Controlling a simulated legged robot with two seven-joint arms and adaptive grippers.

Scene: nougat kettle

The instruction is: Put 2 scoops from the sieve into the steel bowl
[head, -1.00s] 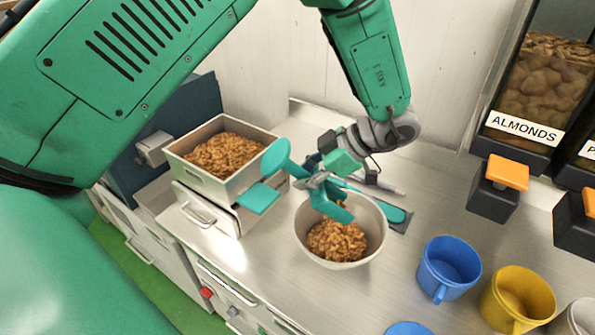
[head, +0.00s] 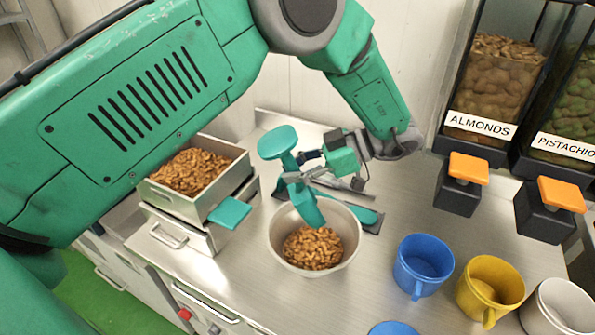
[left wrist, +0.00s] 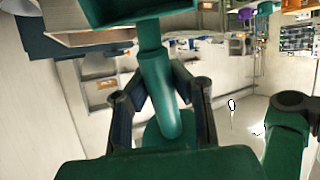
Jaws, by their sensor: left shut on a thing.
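The sieve (head: 178,207) is a box-like metal tray at the left, filled with brown nuts (head: 190,170). The steel bowl (head: 283,252) stands on the counter to its right with a heap of similar nuts (head: 312,248) inside. My left gripper (head: 303,175) is shut on a teal scoop (head: 309,207) with a round disc end. The scoop's lower end hangs over the back part of the bowl, tilted; its inside is hidden, so I cannot tell whether it holds nuts. The left wrist view shows the scoop's handle (left wrist: 162,95) between the fingers. My right gripper is out of view.
Blue (head: 422,265) and yellow (head: 490,288) cups and a white cup (head: 560,308) stand right of the bowl. Almond (head: 490,90) and pistachio (head: 570,110) dispensers are at the back right. A flat teal-handled tool (head: 362,215) lies behind the bowl.

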